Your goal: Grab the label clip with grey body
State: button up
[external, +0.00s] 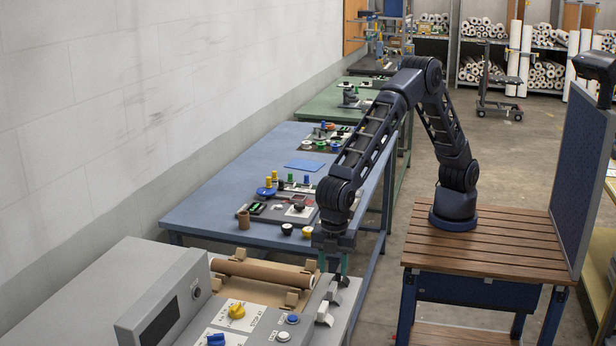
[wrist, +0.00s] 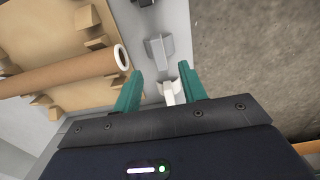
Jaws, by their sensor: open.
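The label clip with grey body (wrist: 158,48) stands on the pale edge strip of the machine, in the wrist view just beyond my fingertips. In the external view the grey clip (external: 332,293) is the middle one of a short row, below my gripper. My gripper (external: 335,268) points down above this strip. In the wrist view my gripper (wrist: 162,84) has its two green fingers apart, with nothing held. A white clip (wrist: 172,92) shows between the fingers, below them. A dark clip (wrist: 144,3) is partly cut off at the top edge.
A brown roll (wrist: 70,76) lies on wooden supports left of the clips. A control panel with a yellow knob (external: 237,311) and blue and white buttons is beside them in the external view. Open floor lies to the right. A blue table (external: 215,205) with small parts stands behind.

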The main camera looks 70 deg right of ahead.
aim_at(332, 287)
jog(key=shift+f, duration=3.6)
grip_shut()
